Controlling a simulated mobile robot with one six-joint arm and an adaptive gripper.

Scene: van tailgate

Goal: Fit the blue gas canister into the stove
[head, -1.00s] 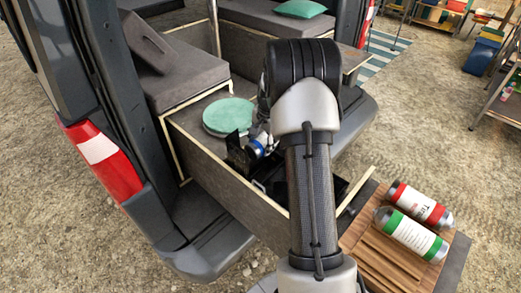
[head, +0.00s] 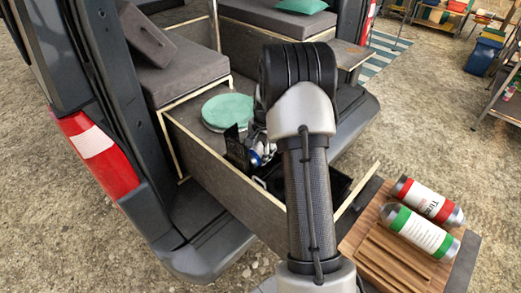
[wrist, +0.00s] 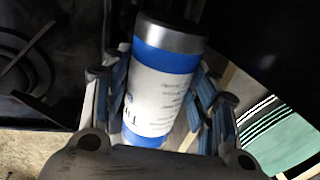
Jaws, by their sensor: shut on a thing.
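The blue canister (wrist: 163,90) has a white label and a bare silver end. It fills the middle of the wrist view, its silver end pointing up in the picture. My gripper (wrist: 160,98) is shut on it, with a ribbed finger on each side. In the head view a bit of the blue canister (head: 255,158) shows low beside the dark stove (head: 237,150), whose panel stands up. My arm hides most of the gripper there. In the wrist view the stove's dark burner rings (wrist: 25,75) are at left. I cannot tell whether the canister touches the stove.
A round green plate (head: 228,112) lies behind the stove on the van's pull-out unit. A red-labelled canister (head: 428,201) and a green-labelled canister (head: 418,233) lie on a slatted wooden board (head: 385,258) at right. The drawer's side walls (head: 225,180) are close to the gripper.

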